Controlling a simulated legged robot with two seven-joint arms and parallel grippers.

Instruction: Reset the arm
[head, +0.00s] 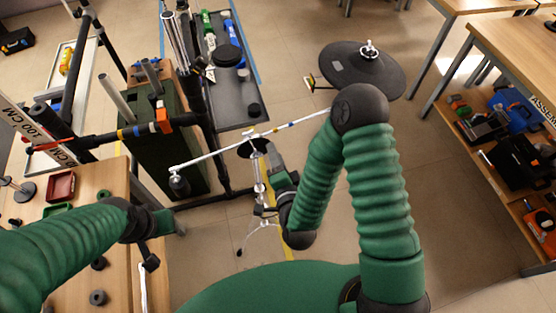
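My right arm, in green ribbed sleeves, rises from the bottom right and folds at a dark elbow in the middle of the head view. Its forearm comes down, and the grey and black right gripper (270,155) points up beside a thin metal stand (259,185). The fingertips are close to a small black disc (250,148) on that stand; contact and opening cannot be made out. My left arm comes in from the lower left. No held object shows in either gripper.
A white rod (218,154) crosses the stand. Left are a black frame (198,108), a dark green box (165,135) and a wooden table (98,180) with trays. A black round plate (385,75) stands behind the elbow.

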